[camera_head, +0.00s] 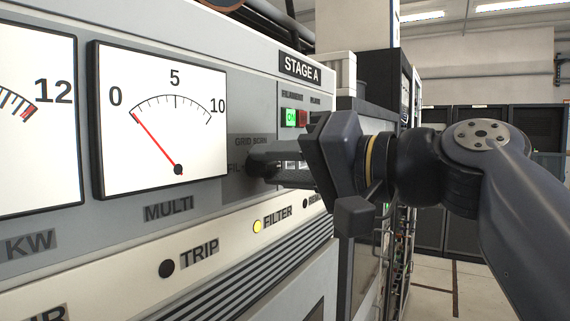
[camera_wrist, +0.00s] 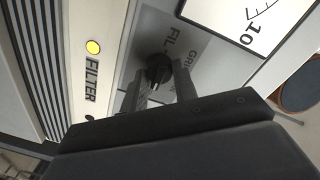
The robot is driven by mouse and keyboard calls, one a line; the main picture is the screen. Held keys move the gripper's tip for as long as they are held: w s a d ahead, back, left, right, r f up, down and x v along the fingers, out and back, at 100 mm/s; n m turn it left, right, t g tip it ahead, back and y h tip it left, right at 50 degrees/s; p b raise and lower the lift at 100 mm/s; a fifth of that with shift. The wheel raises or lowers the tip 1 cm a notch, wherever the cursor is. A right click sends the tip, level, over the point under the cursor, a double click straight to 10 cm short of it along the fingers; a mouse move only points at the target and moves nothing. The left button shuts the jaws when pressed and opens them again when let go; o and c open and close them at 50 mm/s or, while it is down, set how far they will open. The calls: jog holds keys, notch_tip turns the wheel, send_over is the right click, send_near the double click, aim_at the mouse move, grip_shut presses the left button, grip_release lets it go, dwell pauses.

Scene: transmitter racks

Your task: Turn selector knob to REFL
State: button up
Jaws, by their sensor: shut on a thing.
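The selector knob (camera_wrist: 158,67) is small, round and black, on a darker grey panel patch of the rack front. In the head view the knob (camera_head: 257,165) shows just right of the MULTI meter, mostly covered by the fingers. My gripper (camera_wrist: 161,78) is shut on the knob, with one finger on each side of it. In the head view my gripper (camera_head: 268,166) reaches in from the right. Labels starting GRID and FIL show beside the knob. I cannot read a REFL label or tell which one the knob points at.
The MULTI meter (camera_head: 160,120) has its red needle near 0. A green ON button (camera_head: 290,117) and a red button (camera_head: 303,118) sit above my gripper. Below are a lit yellow FILTER lamp (camera_head: 257,227) and a dark TRIP lamp (camera_head: 167,268). Open floor shows at the lower right.

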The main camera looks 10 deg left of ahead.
jog(key=o, duration=1)
jog(key=shift+c, duration=0.2)
jog(key=shift+d, duration=0.1)
jog(key=b+v, duration=0.3)
jog(key=v, duration=0.7)
jog(key=shift+s+d, duration=0.2)
jog(key=shift+d, duration=0.05)
jog(key=shift+p+x, duration=1.5)
jog(key=shift+x, duration=3.9)
